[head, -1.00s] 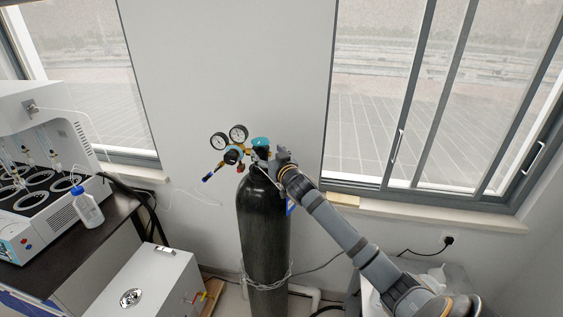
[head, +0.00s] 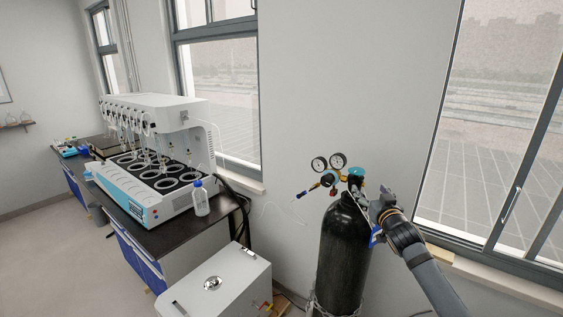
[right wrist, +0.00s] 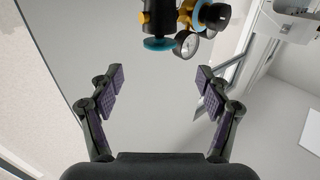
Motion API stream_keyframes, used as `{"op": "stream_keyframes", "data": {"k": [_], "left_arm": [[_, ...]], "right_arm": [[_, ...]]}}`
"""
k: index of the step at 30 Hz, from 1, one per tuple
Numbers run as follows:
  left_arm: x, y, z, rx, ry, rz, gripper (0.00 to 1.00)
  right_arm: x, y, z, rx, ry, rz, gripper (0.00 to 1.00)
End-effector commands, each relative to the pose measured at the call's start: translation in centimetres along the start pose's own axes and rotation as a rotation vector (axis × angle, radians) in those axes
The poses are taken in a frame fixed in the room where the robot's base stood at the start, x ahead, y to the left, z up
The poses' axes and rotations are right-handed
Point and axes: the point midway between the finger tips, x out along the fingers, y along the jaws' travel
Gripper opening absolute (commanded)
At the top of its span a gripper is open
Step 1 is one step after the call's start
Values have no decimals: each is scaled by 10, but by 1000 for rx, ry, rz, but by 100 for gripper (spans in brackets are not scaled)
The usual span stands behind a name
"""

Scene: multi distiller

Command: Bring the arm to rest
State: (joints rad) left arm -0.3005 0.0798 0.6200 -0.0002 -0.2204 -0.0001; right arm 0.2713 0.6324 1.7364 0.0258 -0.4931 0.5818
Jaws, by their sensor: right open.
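My right gripper (head: 376,205) is beside the top of a black gas cylinder (head: 342,255) in the head view, with its arm coming in from the lower right. In the right wrist view its two fingers (right wrist: 158,92) are spread wide with nothing between them. The regulator (head: 335,178) with two round gauges and a teal knob sits on top of the cylinder. It also shows at the top of the right wrist view (right wrist: 185,22), beyond the fingertips. The gripper hides part of the cylinder's neck. My left gripper does not show.
A white multi-place distiller (head: 160,150) stands on a dark bench (head: 185,228) at the left, with a blue-capped bottle (head: 201,203) at its corner. A white box (head: 215,283) stands in front of the cylinder's left side. Windows line the wall behind. Floor is clear at lower left.

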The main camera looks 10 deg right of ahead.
Motion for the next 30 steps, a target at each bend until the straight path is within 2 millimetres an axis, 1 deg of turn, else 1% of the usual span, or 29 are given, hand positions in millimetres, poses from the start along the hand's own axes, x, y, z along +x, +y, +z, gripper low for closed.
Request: {"op": "stream_keyframes", "data": {"k": [2, 5, 6, 8, 9, 11, 12, 13, 15, 17, 18, 20, 21, 23, 24, 29, 30], "left_arm": [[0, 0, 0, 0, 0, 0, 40], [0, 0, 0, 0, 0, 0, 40], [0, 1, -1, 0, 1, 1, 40], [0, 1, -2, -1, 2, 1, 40], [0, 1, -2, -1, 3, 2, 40], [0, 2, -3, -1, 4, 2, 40], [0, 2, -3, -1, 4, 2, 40], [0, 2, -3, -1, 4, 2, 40], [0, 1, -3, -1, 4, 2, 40], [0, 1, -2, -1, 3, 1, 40], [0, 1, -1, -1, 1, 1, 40], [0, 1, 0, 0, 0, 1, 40], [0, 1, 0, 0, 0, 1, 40], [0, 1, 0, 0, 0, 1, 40], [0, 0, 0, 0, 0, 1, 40], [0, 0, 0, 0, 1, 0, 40], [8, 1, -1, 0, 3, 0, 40]], "right_arm": [[-6, -7, 16, -4, -36, -1, 77], [-31, -28, 65, -29, -159, -1, 77], [-47, -38, 92, -44, -230, -3, 77], [-79, -54, 132, -71, -351, -7, 77], [-104, -64, 157, -91, -432, -13, 77], [-141, -76, 188, -118, -551, -23, 77], [-165, -83, 205, -135, -623, -31, 77], [-182, -86, 216, -145, -671, -37, 77], [-218, -93, 234, -167, -772, -51, 77], [-246, -97, 247, -182, -849, -63, 77], [-263, -99, 253, -191, -896, -72, 77], [-288, -102, 261, -202, -961, -85, 77], [-304, -103, 265, -209, -1002, -94, 77], [-326, -105, 270, -217, -1061, -107, 77], [-341, -106, 272, -222, -1099, -116, 77], [-399, -109, 276, -237, -1245, -155, 77], [-392, -108, 298, -240, -1248, -152, 77]]}}
